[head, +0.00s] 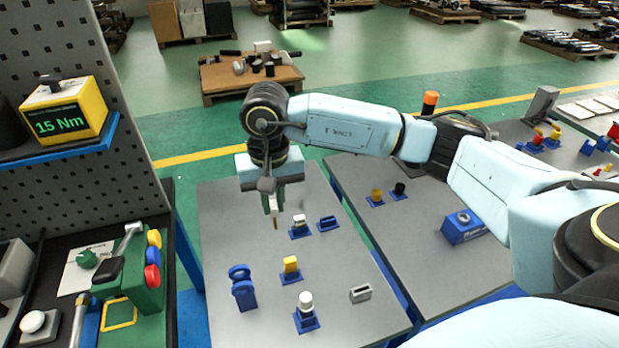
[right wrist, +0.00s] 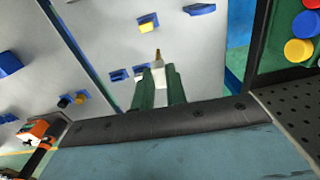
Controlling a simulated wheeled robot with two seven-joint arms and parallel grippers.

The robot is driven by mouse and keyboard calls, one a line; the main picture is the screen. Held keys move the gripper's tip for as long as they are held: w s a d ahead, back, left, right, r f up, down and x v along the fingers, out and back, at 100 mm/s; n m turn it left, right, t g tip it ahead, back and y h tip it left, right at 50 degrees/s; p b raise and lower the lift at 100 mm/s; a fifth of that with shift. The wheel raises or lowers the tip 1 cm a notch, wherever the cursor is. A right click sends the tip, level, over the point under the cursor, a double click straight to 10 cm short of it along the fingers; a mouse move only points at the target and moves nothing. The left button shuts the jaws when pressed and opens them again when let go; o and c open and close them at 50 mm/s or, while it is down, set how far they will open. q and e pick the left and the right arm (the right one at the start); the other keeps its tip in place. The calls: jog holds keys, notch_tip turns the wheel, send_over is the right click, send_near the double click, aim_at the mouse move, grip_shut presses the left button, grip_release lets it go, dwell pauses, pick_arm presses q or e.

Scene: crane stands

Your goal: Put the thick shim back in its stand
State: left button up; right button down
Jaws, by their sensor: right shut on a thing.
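My right gripper (head: 271,207), in the head view, points down above the back part of the grey table. Its green fingers (right wrist: 160,86), in the right wrist view, are shut on a small white piece with a brown tip (right wrist: 157,60). The tip hangs free, and I cannot tell if this piece is the thick shim. A blue stand holding a white-topped piece (head: 299,221) is a little right of the gripper. Beside it is a low blue stand (head: 328,223) that looks empty. My left gripper is not in view.
Nearer on the table are a yellow-topped piece in a blue stand (head: 290,265), a white-knobbed piece in a blue stand (head: 306,302), a blue upright holder (head: 242,285) and a grey block (head: 360,293). A tool bench (head: 150,300) stands left. The table's back-left area is clear.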

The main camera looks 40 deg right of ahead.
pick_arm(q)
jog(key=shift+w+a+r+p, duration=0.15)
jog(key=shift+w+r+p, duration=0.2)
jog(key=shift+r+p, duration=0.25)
pick_arm(e)
jog(key=w+d+f+m, duration=0.1)
jog(key=d+f+m, duration=0.2)
jog(key=d+m, duration=0.5)
jog(key=w+d+f+m, duration=0.2)
jog(key=d+f+m, duration=0.1)
jog(key=d+m, duration=0.6)
jog(key=shift+w+d+m, duration=0.3)
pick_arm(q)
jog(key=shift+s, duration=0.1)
pick_arm(e)
jog(key=shift+f, duration=0.1)
